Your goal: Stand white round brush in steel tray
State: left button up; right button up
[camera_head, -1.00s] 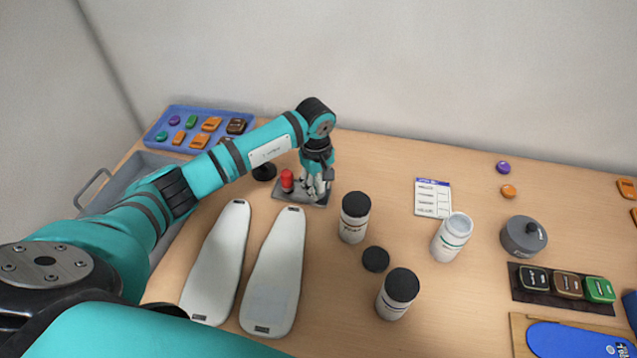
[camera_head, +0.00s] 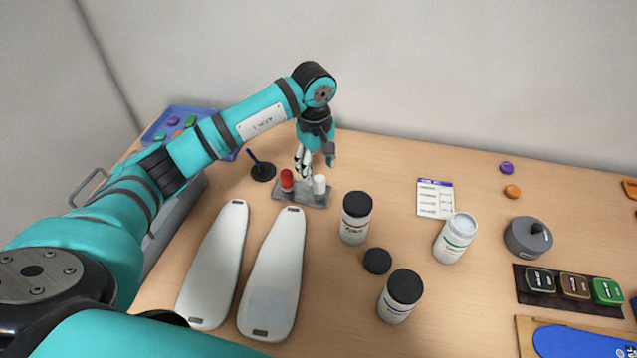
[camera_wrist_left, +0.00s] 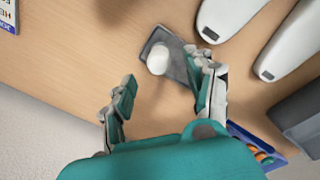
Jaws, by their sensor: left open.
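The white round brush (camera_head: 319,184) stands upright at the right end of the small steel tray (camera_head: 302,201), beside a red round piece (camera_head: 287,180). My left gripper (camera_head: 315,167) is open and empty, just above and behind the tray. In the left wrist view the brush's white round top (camera_wrist_left: 158,59) shows beyond the spread fingers (camera_wrist_left: 166,90), apart from them, on the grey tray (camera_wrist_left: 179,65). The red piece is not clear there. My right gripper is not in view.
A black stand with a blue pen (camera_head: 263,171) is left of the tray. Two white insole forms (camera_head: 273,275) lie in front. A black-capped jar (camera_head: 355,218) stands front right. A blue tray (camera_head: 184,122) is behind my left arm.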

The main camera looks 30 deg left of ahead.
aim_at(317, 179)
pick_arm(q)
jog(key=shift+s+r+b, duration=0.15)
jog(key=shift+r+b, duration=0.3)
jog(key=shift+r, duration=2.05)
